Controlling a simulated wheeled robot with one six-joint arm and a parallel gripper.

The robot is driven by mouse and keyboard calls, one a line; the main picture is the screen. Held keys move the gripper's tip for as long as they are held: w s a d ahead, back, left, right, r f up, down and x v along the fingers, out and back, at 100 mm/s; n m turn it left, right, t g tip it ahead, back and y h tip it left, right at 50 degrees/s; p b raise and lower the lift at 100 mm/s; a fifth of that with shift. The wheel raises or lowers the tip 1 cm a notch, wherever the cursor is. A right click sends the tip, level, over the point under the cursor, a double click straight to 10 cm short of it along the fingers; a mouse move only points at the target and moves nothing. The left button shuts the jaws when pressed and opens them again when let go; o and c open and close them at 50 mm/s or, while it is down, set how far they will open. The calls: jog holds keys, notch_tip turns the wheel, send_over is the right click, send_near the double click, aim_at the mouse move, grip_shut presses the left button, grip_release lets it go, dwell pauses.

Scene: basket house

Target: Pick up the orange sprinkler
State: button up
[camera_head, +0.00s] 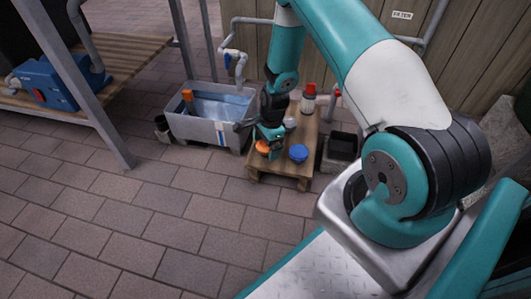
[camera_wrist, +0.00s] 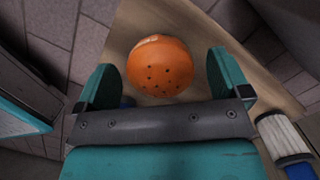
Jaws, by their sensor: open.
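The orange sprinkler (camera_wrist: 160,66) shows in the wrist view as a round head with several small dark holes. It lies over the wooden table top, between my two teal fingers and a little beyond them, with gaps visible on both sides. In the head view the orange sprinkler (camera_head: 262,147) is partly hidden by my gripper (camera_head: 268,136), which is low over the left part of the small wooden table (camera_head: 283,170). My gripper is open and empty. Whether the fingertips are down at the sprinkler's height is hard to tell.
A blue round object (camera_head: 298,153) stands right of the sprinkler. A red-capped bottle (camera_head: 308,102) is at the table's back. A grey tub of water (camera_head: 197,130) stands close on the left, a black box (camera_head: 342,146) on the right. A white-and-blue cylinder (camera_wrist: 283,140) shows at the wrist view's right.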

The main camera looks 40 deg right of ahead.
jog(key=shift+a+f, duration=0.1)
jog(key=shift+f, duration=0.8)
jog(key=shift+r, duration=0.1)
jog(key=c, duration=1)
